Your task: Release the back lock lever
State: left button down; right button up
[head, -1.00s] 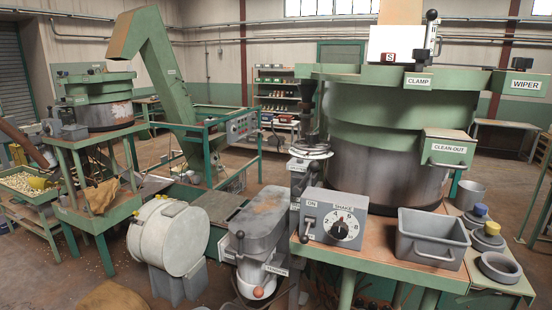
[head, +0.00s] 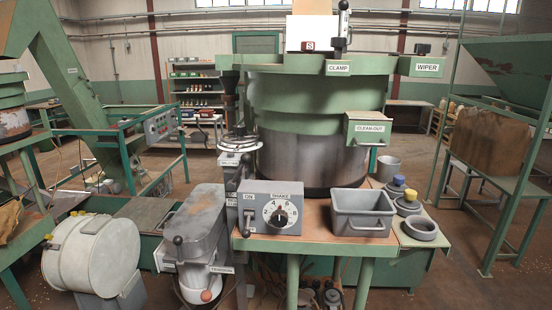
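No label in view names a back lock lever, and I cannot tell which lever it is. An upright black-knobbed lever (head: 342,22) stands above the CLAMP label on the green bowl machine (head: 320,95). A short lever (head: 249,222) sits under the ON label, beside the SHAKE dial box (head: 278,212). Another dark-knobbed lever (head: 178,242) is on the grey unit with the TENSION-like label (head: 200,225), whose lettering is partly unclear. Neither of my grippers shows in this view.
A white drum (head: 92,255) is at front left. A green frame (head: 500,190) stands at right. Open floor lies between the bench and that frame.

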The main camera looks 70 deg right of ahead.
aim_at(246, 158)
jog(key=z, duration=3.1)
